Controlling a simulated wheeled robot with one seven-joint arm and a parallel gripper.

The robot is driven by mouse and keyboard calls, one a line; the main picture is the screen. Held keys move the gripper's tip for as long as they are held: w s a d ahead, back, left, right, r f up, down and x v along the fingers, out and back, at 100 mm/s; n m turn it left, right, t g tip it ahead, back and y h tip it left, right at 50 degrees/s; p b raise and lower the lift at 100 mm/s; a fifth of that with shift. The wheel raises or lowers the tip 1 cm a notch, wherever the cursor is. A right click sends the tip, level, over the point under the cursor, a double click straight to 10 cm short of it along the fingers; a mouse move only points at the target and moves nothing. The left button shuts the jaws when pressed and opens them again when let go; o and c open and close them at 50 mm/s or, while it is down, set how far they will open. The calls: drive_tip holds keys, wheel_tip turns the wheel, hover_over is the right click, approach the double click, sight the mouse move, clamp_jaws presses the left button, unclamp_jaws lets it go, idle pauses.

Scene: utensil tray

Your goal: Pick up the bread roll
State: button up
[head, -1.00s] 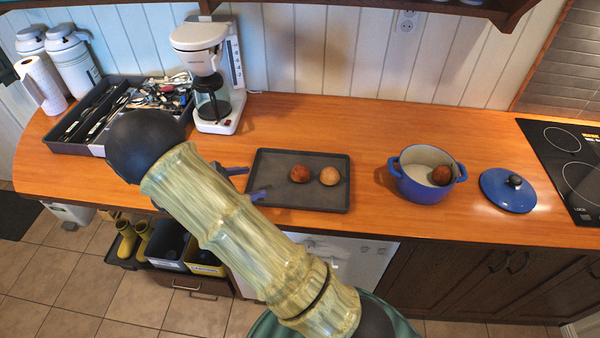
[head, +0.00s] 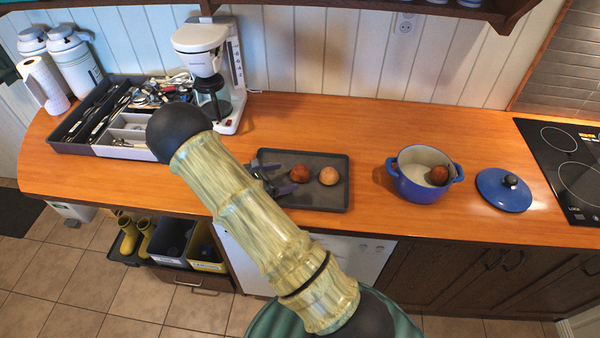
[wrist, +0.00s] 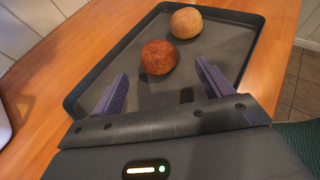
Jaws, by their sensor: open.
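A reddish-brown round roll (head: 299,173) and a lighter tan round roll (head: 328,176) lie side by side on a dark grey tray (head: 318,202). I cannot tell for sure which is the bread roll. My gripper (head: 276,179) is open and empty over the tray's left part, left of the reddish-brown roll. In the wrist view the reddish-brown roll (wrist: 159,57) sits ahead of and between the two open fingers, apart from them. The tan roll (wrist: 187,22) lies just beyond it.
A blue pot (head: 418,190) holding another brown round item (head: 439,175) stands right of the tray, with its blue lid (head: 504,190) beside it. A coffee maker (head: 203,50) and a utensil tray (head: 75,150) are at the left. The counter behind the tray is clear.

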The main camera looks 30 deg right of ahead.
sight(293, 175)
drive_tip(key=p+x, duration=0.2)
drive_tip(key=x, duration=0.3)
drive_tip(key=shift+f, duration=0.2)
drive_tip(key=c, duration=1)
